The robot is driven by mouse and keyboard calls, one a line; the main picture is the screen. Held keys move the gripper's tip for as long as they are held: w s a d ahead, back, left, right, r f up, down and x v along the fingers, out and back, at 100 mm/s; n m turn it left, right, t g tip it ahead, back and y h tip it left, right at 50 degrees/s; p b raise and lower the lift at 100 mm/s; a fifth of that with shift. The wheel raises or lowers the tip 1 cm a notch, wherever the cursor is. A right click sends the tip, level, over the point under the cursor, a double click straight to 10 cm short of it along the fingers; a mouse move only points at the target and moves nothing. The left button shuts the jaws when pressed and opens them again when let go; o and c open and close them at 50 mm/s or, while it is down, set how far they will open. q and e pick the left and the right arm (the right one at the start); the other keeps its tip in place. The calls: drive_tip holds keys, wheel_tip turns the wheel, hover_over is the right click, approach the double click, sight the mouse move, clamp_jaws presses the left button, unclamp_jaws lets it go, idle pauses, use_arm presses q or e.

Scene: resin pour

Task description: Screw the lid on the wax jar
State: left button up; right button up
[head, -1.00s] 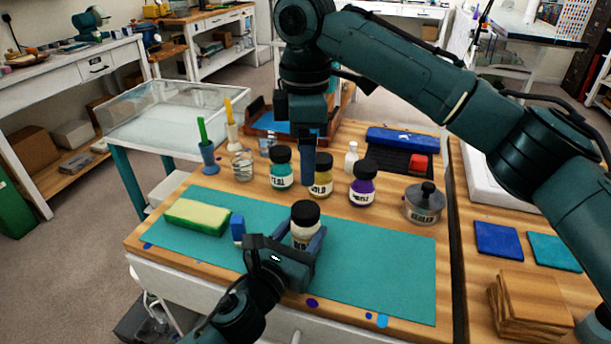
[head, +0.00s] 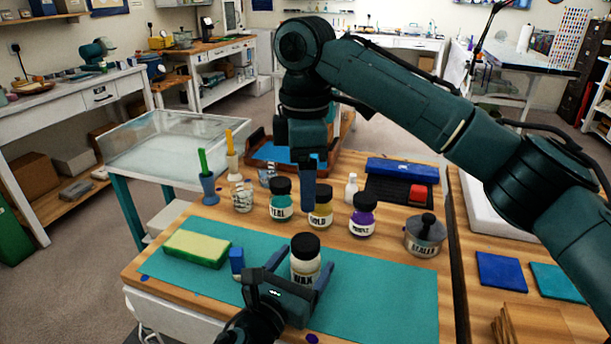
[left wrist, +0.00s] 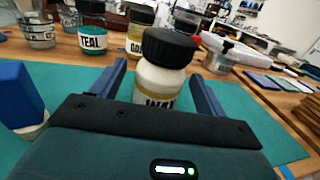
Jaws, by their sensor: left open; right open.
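The wax jar (head: 304,270), cream with a WAX label, stands upright on the teal mat (head: 385,290). Its black lid (head: 305,245) sits level on top; how tightly it is screwed cannot be seen. My left gripper (head: 306,261) is open, low on the mat, with one finger on each side of the jar. In the left wrist view the jar (left wrist: 160,85) and lid (left wrist: 172,46) stand between the spread fingers, with gaps beside the jar. My right gripper (head: 309,192) points down behind the wax jar, beside the gold jar (head: 321,209); it is open and its fingers overlap.
Teal (head: 281,204) and purple (head: 362,217) jars stand behind the mat, with a sealer tin (head: 425,238) at right. A green-yellow sponge (head: 197,249) and a small blue object (head: 237,263) lie left of my left gripper. The mat's right part is clear.

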use_arm(q)
drive_tip(key=b+v, duration=0.1)
drive_tip(key=v, duration=1.2)
drive_tip(key=shift+s, duration=0.15)
